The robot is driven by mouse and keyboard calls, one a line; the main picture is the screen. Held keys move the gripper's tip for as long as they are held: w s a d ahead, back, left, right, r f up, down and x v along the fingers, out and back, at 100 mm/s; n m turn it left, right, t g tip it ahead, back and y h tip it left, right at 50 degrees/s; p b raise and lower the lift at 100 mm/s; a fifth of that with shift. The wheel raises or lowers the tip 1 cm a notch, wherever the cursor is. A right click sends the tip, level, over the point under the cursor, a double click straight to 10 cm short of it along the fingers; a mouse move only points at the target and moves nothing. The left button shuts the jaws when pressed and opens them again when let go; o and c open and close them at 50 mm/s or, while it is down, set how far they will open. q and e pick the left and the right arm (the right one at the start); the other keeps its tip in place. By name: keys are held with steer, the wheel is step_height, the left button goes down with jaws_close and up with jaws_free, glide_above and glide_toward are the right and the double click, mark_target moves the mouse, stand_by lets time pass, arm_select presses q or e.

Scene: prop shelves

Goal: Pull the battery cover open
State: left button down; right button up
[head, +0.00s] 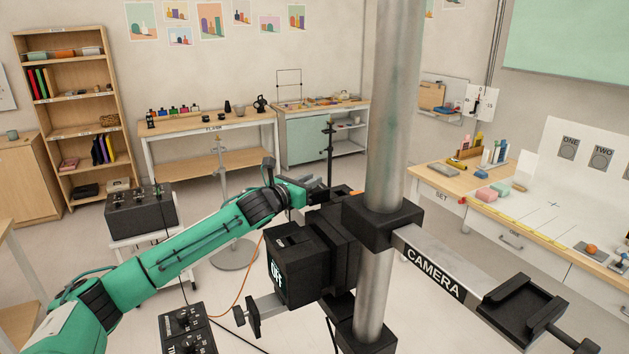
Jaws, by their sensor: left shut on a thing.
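A black camera-like box (299,262) with a small screen reading "OFF" is mounted beside a thick metal pole (391,110) in the head view. My left arm reaches in from the lower left, and its gripper (330,194) is at the back upper side of the box, close against it. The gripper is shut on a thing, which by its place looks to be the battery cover. The fingertips and the cover are mostly hidden behind the box and its mount, so how far the cover stands open cannot be told. My right gripper is not in view.
A metal bar labelled "CAMERA" (428,269) extends right from the pole to a black bracket (522,303). A control box (186,331) with knobs is at the bottom, with cables near it. A dark box (141,211) stands on a cart at left. Tables line the walls.

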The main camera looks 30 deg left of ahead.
arm_select(q)
steer(key=c, duration=1.5)
jaws_free()
steer(key=shift+o, duration=0.6)
steer(key=s+a+b, duration=0.2)
steer(key=s+b, duration=0.7)
steer(key=s, duration=0.4)
steer(key=shift+s, duration=0.25)
